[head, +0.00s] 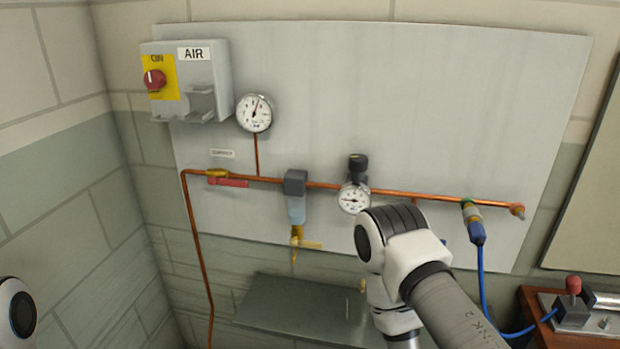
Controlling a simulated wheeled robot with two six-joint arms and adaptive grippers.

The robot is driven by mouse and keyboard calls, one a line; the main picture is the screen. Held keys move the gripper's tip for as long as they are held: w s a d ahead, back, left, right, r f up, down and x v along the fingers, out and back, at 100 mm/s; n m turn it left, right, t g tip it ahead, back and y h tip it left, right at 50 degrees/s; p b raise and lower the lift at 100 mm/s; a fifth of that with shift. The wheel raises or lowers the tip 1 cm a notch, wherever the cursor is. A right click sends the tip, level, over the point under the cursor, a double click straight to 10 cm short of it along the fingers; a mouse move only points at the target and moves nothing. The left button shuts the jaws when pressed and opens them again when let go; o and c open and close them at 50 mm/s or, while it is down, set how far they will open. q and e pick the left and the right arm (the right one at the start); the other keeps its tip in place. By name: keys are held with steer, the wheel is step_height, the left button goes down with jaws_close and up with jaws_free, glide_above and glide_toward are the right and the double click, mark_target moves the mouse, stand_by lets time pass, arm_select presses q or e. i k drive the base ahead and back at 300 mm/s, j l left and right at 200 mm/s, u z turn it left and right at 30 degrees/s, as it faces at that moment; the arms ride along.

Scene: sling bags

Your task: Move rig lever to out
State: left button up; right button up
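The rig lever (574,285) has a red knob and stands roughly upright on a grey valve block (571,315) at the lower right. A silver cylinder (604,299) lies beside it and runs out of the frame at the right edge. The lever's in or out markings cannot be read. My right arm reaches in from the lower right in front of the panel, well left of the lever. Its gripper is not visible. Only a white joint of my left arm shows at the lower left edge; its gripper is out of view.
A grey wall panel (480,90) carries an AIR switch box (185,80), gauges, a copper pipe and a red-handled valve (228,183). A blue hose (482,285) runs from the pipe to the rig on a wooden table (530,312). A grey shelf (290,312) is below.

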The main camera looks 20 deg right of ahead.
mark_target(572, 282)
steer(key=z, duration=2.35)
